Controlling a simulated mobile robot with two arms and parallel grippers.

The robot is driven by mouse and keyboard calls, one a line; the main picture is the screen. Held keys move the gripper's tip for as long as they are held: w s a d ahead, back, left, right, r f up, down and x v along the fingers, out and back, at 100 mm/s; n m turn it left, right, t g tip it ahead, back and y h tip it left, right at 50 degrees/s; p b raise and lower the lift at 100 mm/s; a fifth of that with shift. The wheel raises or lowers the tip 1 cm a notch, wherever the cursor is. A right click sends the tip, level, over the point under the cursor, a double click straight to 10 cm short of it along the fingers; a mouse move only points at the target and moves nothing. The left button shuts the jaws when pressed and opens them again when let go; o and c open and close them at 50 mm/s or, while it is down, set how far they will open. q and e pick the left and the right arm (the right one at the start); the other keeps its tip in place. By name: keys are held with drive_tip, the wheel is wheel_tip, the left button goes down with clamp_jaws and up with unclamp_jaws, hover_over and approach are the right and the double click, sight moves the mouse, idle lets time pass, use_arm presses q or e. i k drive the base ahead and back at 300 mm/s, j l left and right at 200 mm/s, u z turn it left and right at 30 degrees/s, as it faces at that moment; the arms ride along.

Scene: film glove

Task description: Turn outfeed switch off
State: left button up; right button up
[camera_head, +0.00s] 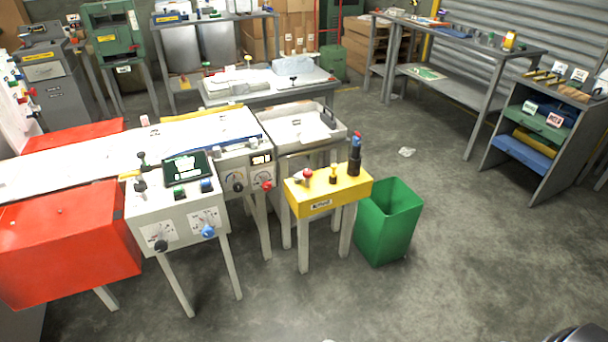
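A white control console (178,212) stands on legs at centre left, with a dark screen (187,168), a green button (179,193), a blue button (206,185) and dials. A black knob (161,246) and a blue knob (208,232) are on its front. Behind it, a grey panel (247,172) carries a small display, dials and a red knob (266,185). A yellow box (328,190) on legs has a red mushroom button (307,175), a small black-and-yellow control (333,175) and a tall dark upright part (355,156). Labels are too small to read, so I cannot tell which control is the outfeed switch.
A green bin (389,222) stands right of the yellow box. An orange-red machine body (70,245) is at the left. A grey shelf rack (545,130) and long workbench (460,42) stand at the right. The floor (450,270) at centre right is mostly clear.

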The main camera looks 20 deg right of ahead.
sight(307, 174)
drive_tip(key=i+l+u, duration=0.1)
drive_tip(key=i+l, duration=0.4)
drive_tip(key=l, duration=0.25)
drive_tip(key=i+l+u, duration=0.15)
drive_tip(key=i+l, duration=0.1)
drive_tip(key=l, duration=0.1)
